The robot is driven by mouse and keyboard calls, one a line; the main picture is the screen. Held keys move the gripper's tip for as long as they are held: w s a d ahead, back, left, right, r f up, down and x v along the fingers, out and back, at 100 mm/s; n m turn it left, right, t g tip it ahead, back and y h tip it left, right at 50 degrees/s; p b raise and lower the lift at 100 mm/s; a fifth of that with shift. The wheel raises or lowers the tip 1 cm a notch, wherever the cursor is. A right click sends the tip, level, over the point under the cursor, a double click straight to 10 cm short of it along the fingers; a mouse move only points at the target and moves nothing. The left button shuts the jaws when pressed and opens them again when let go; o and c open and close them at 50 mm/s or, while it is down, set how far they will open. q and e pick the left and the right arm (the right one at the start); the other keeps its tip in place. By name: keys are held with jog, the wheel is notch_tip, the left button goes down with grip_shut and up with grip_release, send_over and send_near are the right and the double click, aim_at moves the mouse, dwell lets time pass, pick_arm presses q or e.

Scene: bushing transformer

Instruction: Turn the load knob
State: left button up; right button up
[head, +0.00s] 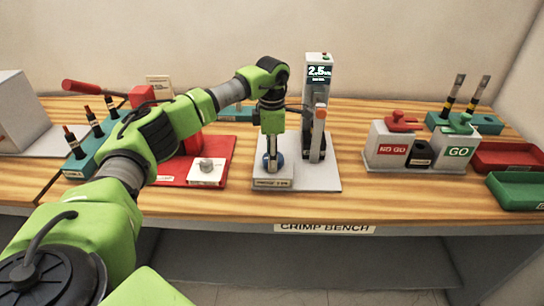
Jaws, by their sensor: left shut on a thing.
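The load knob (279,161) is a round blue knob on a small light-grey box (272,183) with a label on its front. My left gripper (271,155) reaches down over it from above and is shut on it, its fingers hiding part of the knob. A tall grey tester column (318,105) stands just to the right on the same grey base plate (321,179). Its lit display (319,72) reads about 2.5, with small text below that I cannot read. My right gripper is not in view.
A red plate (219,142) with a white block and a red-handled press (142,97) lies left, partly behind my left arm. NO GO (391,150) and GO (458,152) blocks stand right, near red (508,156) and green (517,190) trays. The bench front between is clear.

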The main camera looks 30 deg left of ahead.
pick_arm(q)
jog(key=m, duration=0.6)
jog(key=shift+w+m, duration=0.15)
jog(key=shift+m, duration=0.15)
dwell(0.5)
jog(key=o, duration=1.1)
notch_tip(320, 180, up, 12)
